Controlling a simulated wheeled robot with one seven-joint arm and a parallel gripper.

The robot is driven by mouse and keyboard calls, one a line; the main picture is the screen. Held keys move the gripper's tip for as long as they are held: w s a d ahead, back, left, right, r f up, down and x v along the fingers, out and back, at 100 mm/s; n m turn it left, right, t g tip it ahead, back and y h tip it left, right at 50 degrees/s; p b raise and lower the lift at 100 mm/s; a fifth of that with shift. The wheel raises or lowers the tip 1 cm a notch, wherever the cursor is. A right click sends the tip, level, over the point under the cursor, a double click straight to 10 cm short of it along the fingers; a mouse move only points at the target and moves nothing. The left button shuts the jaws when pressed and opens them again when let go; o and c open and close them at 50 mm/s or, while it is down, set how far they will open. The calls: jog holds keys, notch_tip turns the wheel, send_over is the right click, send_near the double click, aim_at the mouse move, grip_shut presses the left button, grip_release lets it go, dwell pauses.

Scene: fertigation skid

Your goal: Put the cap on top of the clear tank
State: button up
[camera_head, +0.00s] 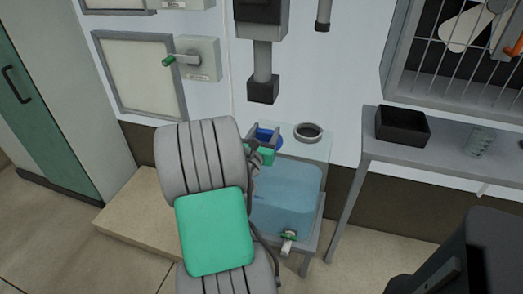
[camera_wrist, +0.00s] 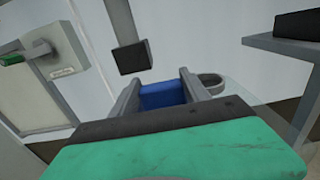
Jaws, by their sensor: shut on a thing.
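The clear tank (camera_head: 287,198) holds pale blue liquid and stands on a low grey stand. Its grey ring-shaped opening (camera_head: 308,131) is on the top at the right, and it shows partly in the wrist view (camera_wrist: 212,80). The blue cap (camera_head: 268,136) is in my gripper (camera_head: 263,142), above the tank's top and left of the opening. In the wrist view the blue cap (camera_wrist: 163,95) sits between the two grey fingers of my gripper (camera_wrist: 163,90). The gripper body hides the cap's lower part.
A grey pipe with a dark end (camera_head: 263,89) hangs above the tank. A shelf (camera_head: 440,152) with a black bin (camera_head: 402,126) stands to the right. A green-handled valve (camera_head: 169,61) juts from the wall at left. A tap (camera_head: 289,240) projects from the tank's front.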

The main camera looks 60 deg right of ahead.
aim_at(262, 136)
jog(key=f, duration=0.1)
jog(key=w+d+f+b, duration=0.1)
jog(key=w+d+f, duration=0.1)
jog(key=f, duration=0.1)
jog(key=shift+w+d+f, duration=0.1)
jog(key=shift+w+d+f+b, duration=0.1)
jog(key=shift+f+b, duration=0.55)
jog(key=shift+f, duration=0.35)
jog(key=shift+w+d+f+b, duration=0.1)
jog(key=shift+f+b, duration=0.5)
jog(key=shift+f, duration=0.4)
jog(key=o, duration=1.4)
jog(key=shift+r, duration=0.1)
